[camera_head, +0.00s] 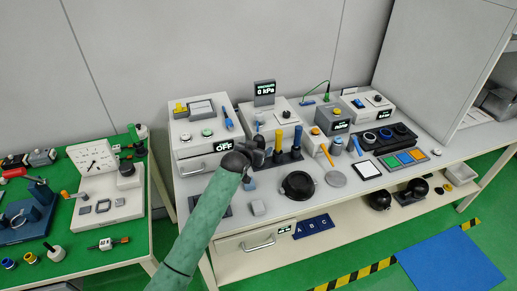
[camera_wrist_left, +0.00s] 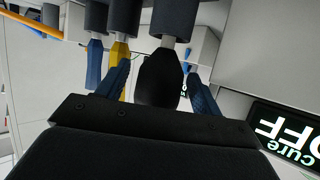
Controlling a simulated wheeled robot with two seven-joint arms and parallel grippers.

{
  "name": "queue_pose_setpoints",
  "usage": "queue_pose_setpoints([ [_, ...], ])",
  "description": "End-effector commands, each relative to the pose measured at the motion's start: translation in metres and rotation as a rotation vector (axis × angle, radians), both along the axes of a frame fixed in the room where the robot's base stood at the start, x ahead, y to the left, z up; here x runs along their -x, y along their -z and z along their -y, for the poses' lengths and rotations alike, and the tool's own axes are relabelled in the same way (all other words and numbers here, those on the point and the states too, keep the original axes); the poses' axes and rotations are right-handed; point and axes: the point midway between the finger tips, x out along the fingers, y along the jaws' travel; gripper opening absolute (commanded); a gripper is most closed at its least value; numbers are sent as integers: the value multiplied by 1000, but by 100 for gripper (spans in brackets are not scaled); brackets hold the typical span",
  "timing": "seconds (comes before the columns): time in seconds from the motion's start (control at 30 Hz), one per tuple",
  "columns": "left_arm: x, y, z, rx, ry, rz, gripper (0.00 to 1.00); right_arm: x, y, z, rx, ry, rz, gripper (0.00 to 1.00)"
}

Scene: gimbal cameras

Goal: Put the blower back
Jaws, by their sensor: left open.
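In the left wrist view, which is upside down, a black teardrop-shaped bulb, which looks like the blower (camera_wrist_left: 158,82), has its pale stem in a dark holder (camera_wrist_left: 168,14). The two blue fingers of my left gripper (camera_wrist_left: 158,88) are apart, one on each side of the bulb. I cannot tell whether they touch it. In the head view my left gripper (camera_head: 258,152) is at the left end of the tool rack (camera_head: 288,158), and the blower cannot be made out clearly behind it. My right gripper is not in view.
A yellow handle (camera_head: 297,138) and a blue handle (camera_head: 278,140) stand in the rack close to my gripper. The cure box (camera_head: 200,145) is to the left. A green-topped table (camera_head: 90,245) stands at left.

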Motion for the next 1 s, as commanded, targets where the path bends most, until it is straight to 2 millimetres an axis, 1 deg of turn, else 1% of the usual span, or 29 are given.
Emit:
queue_pose_setpoints([
  [0.07,7,0,-4,0,0,0,66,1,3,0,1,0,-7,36],
  [0.1,12,-2,-6,0,0,1,66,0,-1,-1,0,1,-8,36],
  [0.17,20,-5,-10,-1,0,0,66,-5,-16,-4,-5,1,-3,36],
  [0.37,53,-20,-26,-2,0,1,66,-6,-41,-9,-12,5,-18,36],
  [0.5,74,-30,-35,0,-1,1,66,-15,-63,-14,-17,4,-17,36],
  [0.6,85,-37,-41,-1,-1,1,66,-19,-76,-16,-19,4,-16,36],
  [0.8,98,-43,-46,0,0,0,66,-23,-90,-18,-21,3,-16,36],
  [1.0,99,-44,-47,0,0,-1,66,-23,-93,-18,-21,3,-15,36],
])
